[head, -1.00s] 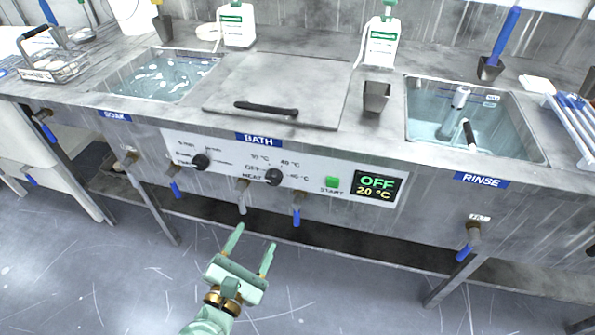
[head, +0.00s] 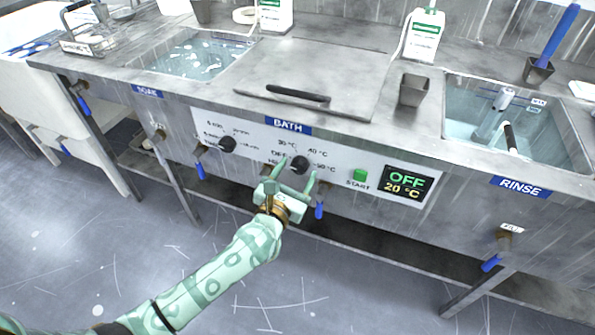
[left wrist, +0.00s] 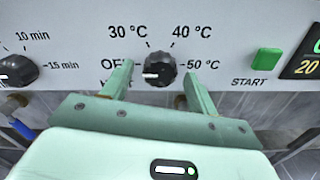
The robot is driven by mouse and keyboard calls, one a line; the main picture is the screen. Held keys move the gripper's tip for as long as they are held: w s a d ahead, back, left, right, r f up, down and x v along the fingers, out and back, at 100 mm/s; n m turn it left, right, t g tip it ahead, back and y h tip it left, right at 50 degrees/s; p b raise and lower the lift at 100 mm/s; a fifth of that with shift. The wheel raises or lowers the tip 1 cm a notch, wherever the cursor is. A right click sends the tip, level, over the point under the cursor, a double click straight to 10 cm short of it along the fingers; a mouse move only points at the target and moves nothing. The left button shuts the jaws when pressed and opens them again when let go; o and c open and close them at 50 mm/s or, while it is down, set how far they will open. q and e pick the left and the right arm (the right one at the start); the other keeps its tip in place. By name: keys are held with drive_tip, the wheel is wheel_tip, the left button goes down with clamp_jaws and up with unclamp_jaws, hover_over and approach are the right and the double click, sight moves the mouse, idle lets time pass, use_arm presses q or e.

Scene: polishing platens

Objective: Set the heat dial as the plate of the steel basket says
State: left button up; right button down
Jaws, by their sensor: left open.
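The heat dial (head: 300,165) is a black knob on the white bath panel. In the left wrist view the dial (left wrist: 160,68) has its white mark toward the left, by OFF; 30 °C, 40 °C and 50 °C are printed around it. My left gripper (head: 292,173) is open at the dial, its fingers either side of it in the left wrist view; I cannot tell whether they touch it. The steel basket (head: 88,42) stands on the counter at the far left; its plate (head: 74,47) is too small to read. My right gripper is not in view.
A second black dial (head: 227,144) marked in minutes sits left of the heat dial. A green START button (head: 360,175) and a display (head: 407,184) reading OFF, 20 °C are to the right. A blue-handled tap (head: 319,207) hangs just below the panel.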

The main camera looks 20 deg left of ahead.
use_arm(q)
drive_tip(key=shift+w, duration=0.5)
drive_tip(key=shift+c, duration=0.6)
drive_tip(key=c, duration=0.9)
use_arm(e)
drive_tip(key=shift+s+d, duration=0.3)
